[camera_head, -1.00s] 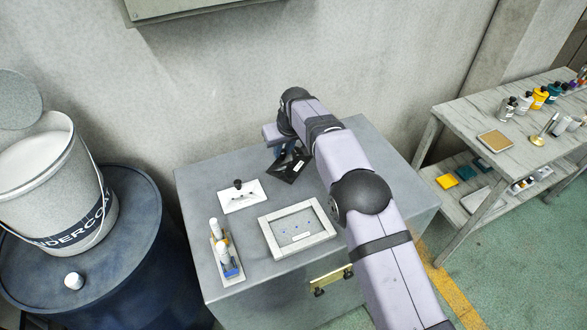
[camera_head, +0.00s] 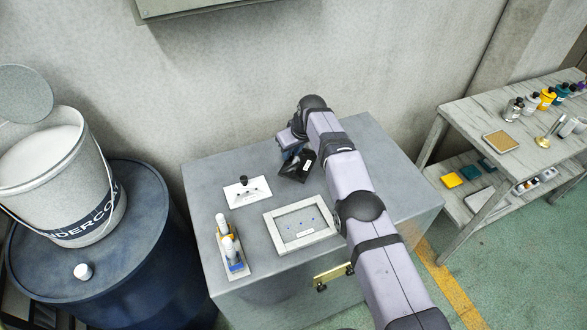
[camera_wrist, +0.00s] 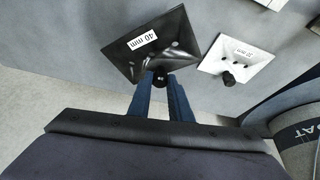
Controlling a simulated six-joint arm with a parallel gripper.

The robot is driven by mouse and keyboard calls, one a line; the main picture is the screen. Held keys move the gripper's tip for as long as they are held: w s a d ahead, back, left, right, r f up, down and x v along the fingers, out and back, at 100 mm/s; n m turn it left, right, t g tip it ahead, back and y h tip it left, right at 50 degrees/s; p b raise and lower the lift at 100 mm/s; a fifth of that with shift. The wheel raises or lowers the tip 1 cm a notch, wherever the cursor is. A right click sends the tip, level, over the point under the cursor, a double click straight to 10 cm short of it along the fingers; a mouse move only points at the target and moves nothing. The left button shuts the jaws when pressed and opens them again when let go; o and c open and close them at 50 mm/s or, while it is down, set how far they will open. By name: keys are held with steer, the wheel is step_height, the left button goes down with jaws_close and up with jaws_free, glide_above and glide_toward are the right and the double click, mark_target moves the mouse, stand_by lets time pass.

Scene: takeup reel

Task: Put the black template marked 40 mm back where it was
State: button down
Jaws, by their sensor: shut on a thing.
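The black template (camera_wrist: 172,40) carries a white label reading 40 mm and shows in the wrist view beyond my fingers. My gripper (camera_wrist: 160,82) is shut on its black knob, the two blue fingers on either side. In the head view the black template (camera_head: 297,166) is held tilted at the back of the grey cabinet top, partly hidden by my gripper (camera_head: 290,152) and arm.
On the grey cabinet top (camera_head: 215,170) stand a pale framed tray (camera_head: 270,232) with blue marks and a small rack (camera_head: 240,271) with white-capped bottles. The wall is close behind. A blue drum with a bucket (camera_head: 62,185) stands left, a shelf table (camera_head: 480,110) right.

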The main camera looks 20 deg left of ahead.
mark_target(292, 162)
steer(key=shift+f+b, duration=0.9)
steer(key=shift+f, duration=0.15)
steer(key=shift+f+b, duration=1.7)
steer(key=shift+f, duration=0.05)
steer(key=shift+f, duration=0.15)
steer(key=c, duration=1.6)
jaws_free()
steer(key=shift+r+b, duration=0.2)
steer(key=shift+b, duration=0.3)
